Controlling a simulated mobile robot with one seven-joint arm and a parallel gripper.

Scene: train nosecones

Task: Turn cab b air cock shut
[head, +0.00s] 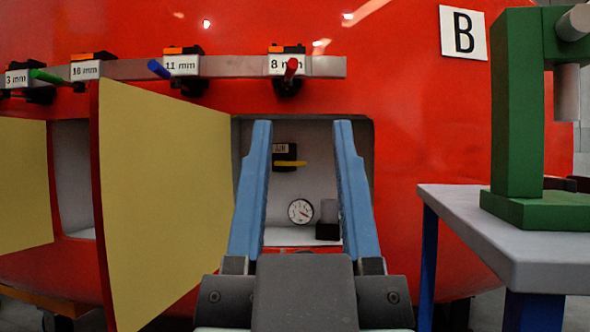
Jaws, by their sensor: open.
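The cab b air cock (291,163) is inside an open compartment in the red nosecone marked B (463,33). Its yellow handle lies about level, pointing right from a dark body under a small label. My gripper (304,126) is open and empty, its two blue fingers pointing at the compartment. In the picture the cock shows between the fingers, apart from both. How far the fingertips are from it is hard to tell.
A round gauge (301,211) and a dark block (328,231) sit low in the compartment. Its open yellow-faced door (165,190) stands left. A grey rail (226,67) with labelled tools runs above. A table (470,212) with a green press (516,110) is at right.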

